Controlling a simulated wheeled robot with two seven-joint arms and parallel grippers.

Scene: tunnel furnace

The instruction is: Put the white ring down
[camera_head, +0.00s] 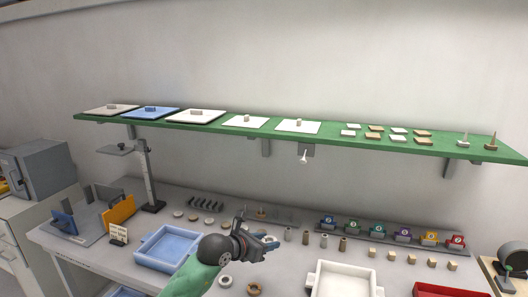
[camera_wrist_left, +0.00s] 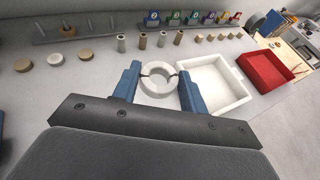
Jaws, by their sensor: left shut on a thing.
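My left gripper (camera_head: 268,243) reaches over the middle of the grey table from the lower left in the head view. In the left wrist view its two blue fingers (camera_wrist_left: 157,85) are shut on the white ring (camera_wrist_left: 157,80), which sits between the fingertips with its hole showing. In the head view I cannot make out the held ring clearly. From these views I cannot tell whether the ring touches the table. My right gripper is not in view.
A white tray (camera_wrist_left: 212,86) stands just right of the ring, with a red tray (camera_wrist_left: 265,70) beyond. Several small cylinders (camera_wrist_left: 142,40) stand behind. Loose discs (camera_wrist_left: 54,59) lie to the left. A blue tray (camera_head: 166,247) is left of my arm. A green shelf (camera_head: 222,124) hangs above.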

